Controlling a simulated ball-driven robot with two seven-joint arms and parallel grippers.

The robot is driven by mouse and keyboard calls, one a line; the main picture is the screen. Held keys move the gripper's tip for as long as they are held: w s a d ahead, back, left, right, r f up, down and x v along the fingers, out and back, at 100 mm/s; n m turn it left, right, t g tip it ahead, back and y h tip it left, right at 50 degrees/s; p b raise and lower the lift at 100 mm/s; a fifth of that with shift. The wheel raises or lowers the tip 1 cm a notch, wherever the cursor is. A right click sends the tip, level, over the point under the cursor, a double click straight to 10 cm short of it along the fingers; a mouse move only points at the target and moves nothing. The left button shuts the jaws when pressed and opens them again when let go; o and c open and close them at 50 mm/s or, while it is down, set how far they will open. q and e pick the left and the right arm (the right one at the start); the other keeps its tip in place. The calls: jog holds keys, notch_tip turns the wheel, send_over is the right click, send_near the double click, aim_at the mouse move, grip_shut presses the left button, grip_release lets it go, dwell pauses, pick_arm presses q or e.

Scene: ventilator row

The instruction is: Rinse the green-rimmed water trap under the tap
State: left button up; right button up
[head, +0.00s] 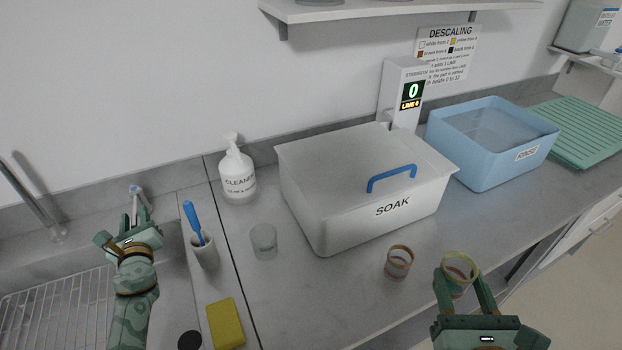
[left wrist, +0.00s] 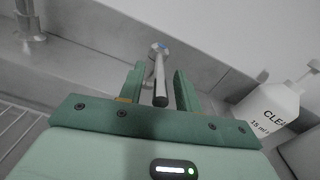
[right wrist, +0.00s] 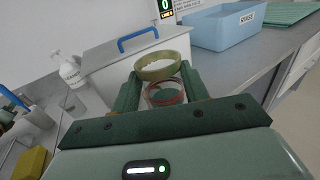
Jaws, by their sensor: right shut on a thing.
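The water trap with an olive-green rim (head: 459,266) is a clear cup held between the fingers of my right gripper (head: 464,277), above the counter's front edge. Its rim also shows in the right wrist view (right wrist: 163,66); a reddish ring lies below it there, and I cannot tell whether it belongs to this cup. My left gripper (head: 132,222) is open at the sink's back edge. Its fingers stand either side of a blue-tipped metal tap lever (left wrist: 160,75), with gaps showing. The tap spout (head: 38,200) stands left of it over the sink.
A brown-rimmed cup (head: 399,263) and a greyish clear cup (head: 263,241) stand before the lidded SOAK tub (head: 330,225). The blue RINSE tub (head: 490,155) is behind right. A cleaner bottle (head: 237,175), brush holder (head: 205,252) and yellow sponge (head: 226,322) are near the sink's drying rack (head: 60,310).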

pick_arm(q)
jog(key=shift+w+a, duration=0.25)
jog(key=shift+w, duration=0.15)
grip_shut()
jog(key=d+n+g+y, duration=0.1)
jog(key=w+n+g+y+b, duration=0.1)
jog(key=shift+d+y, duration=0.4)
grip_release()
